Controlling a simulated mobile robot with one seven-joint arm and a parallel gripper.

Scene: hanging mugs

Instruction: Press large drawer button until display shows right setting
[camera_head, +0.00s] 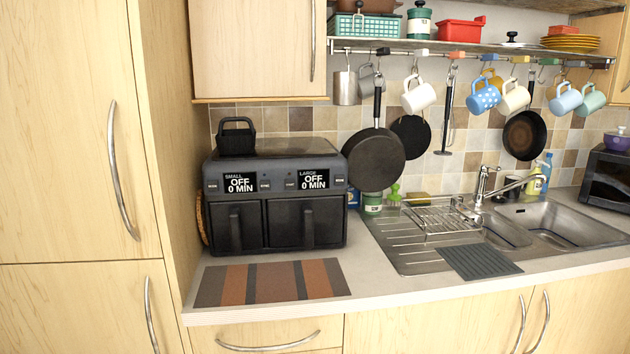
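A dark two-drawer air fryer (275,159) stands on the counter at the left. Its large drawer display (314,180) reads "LARGE OFF 0 MIN". Small button labels flank this display, one on its left (291,185) and one on its right (339,183); their text is too small to read surely. The small drawer display (240,184) reads "SMALL OFF 0 MIN". The large drawer (283,222) on the right and the small drawer (217,228) on the left both look closed. My gripper is not in view.
A black item with a looped top (236,141) sits on the fryer. A striped mat (270,282) lies in front of it. A tall cabinet (75,130) stands close on the left. Pans (375,160) and mugs hang to the right, above the sink (560,222).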

